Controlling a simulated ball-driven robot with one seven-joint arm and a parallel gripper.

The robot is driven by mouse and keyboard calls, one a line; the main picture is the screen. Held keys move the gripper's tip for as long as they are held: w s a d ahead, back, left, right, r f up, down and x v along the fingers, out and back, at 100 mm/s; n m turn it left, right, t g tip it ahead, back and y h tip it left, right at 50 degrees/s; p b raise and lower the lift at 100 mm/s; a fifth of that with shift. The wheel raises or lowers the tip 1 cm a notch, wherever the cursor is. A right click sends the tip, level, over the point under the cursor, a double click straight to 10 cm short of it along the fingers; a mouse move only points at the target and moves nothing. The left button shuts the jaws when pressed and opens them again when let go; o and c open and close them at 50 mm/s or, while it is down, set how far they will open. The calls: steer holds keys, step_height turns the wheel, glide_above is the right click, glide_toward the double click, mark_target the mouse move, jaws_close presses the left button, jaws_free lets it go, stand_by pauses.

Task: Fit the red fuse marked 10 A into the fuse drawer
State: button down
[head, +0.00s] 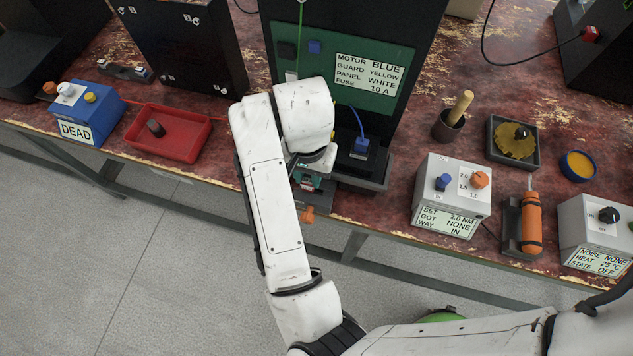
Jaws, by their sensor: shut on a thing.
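My gripper (313,182) is at the front of the tall black cabinet (352,22), low over the bench's front edge. My own wrist covers most of it, and its fingertips are hard to make out. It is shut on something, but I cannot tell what. A small orange piece (307,214) shows just below it; I cannot tell whether it is held or part of a drawer. I cannot make out the red 10 A fuse or the fuse drawer. The cabinet's sign (369,74) reads motor blue, guard yellow, panel white, fuse 10 A.
A red tray (199,137) with a dark cylinder (156,128) is on the left, beside a blue box marked DEAD (86,112). A blue plug (361,147) sits at the cabinet's foot.

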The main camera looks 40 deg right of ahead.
mark_target(317, 192)
steer(key=shift+s+d+f, duration=0.1)
steer(key=shift+d+f, duration=0.25)
steer(key=shift+f, duration=0.15)
steer(key=f+b, duration=0.1)
steer(key=f, duration=0.1)
steer(key=d+f+b, duration=0.1)
steer(key=b, duration=0.1)
steer(key=shift+s+f, duration=0.1)
steer(key=shift+f, duration=0.45)
steer(key=shift+f+b, duration=0.1)
steer(key=shift+b, duration=0.2)
steer(key=shift+f, duration=0.15)
steer(key=c, duration=0.9)
jaws_free()
step_height(317, 192, up, 12)
steer(key=p, duration=0.3)
steer(key=shift+r+p, duration=0.25)
steer(key=shift+p, duration=0.1)
